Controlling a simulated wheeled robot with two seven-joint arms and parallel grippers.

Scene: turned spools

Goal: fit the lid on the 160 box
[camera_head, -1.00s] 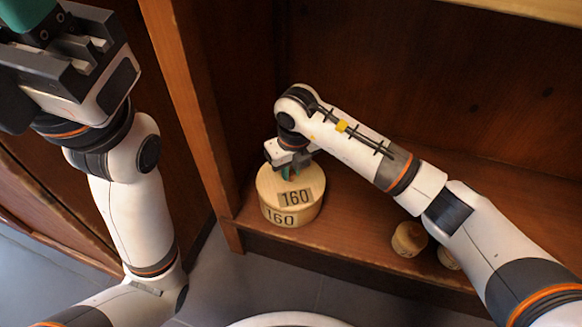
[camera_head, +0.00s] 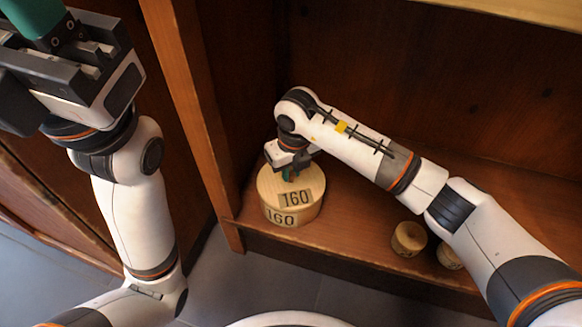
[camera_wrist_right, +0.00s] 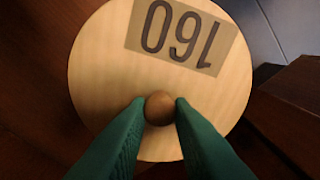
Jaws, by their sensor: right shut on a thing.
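The 160 box (camera_head: 281,217) is a round pale wooden box on the shelf, with a dark 160 label on its side. The lid (camera_head: 268,186), marked 160 on top, lies over the box mouth and looks level; whether it is fully seated I cannot tell. My right gripper (camera_head: 289,176) is above the lid. In the right wrist view its green fingers are shut on the lid's round brown knob (camera_wrist_right: 160,108), and the lid (camera_wrist_right: 95,75) fills the middle. My left gripper (camera_head: 40,20) is at the upper left, away from the box, its fingertips cut off by the frame.
A small wooden spool (camera_head: 409,239) stands on the shelf (camera_head: 345,222) right of the box. Another (camera_head: 449,257) is partly hidden by my right arm. An upright cabinet post (camera_head: 190,100) stands close left of the box, and the shelf's front edge is near.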

